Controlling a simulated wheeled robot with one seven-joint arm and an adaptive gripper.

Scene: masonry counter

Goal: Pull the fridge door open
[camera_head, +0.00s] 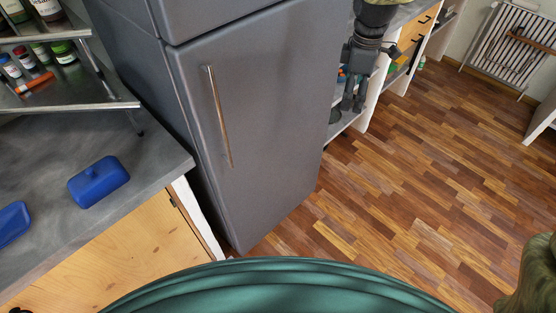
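The grey fridge door (262,120) is the large lower panel in the middle of the view. It looks shut, lying flush with the fridge body. Its long, thin metal handle (217,115) runs upright near the door's left edge. My gripper (353,106) hangs fingers down at the right of the fridge, well apart from the handle and touching nothing that I can see. Its two dark fingers show a small gap between them, with nothing held. The upper fridge panel (210,15) is cut off by the top edge.
A grey counter (40,160) with blue lidded dishes (99,182) stands left of the fridge. Above it is a metal rack (75,98) with jars. Open shelves and drawers (412,35) stand right. The wooden floor (420,190) is clear at the right.

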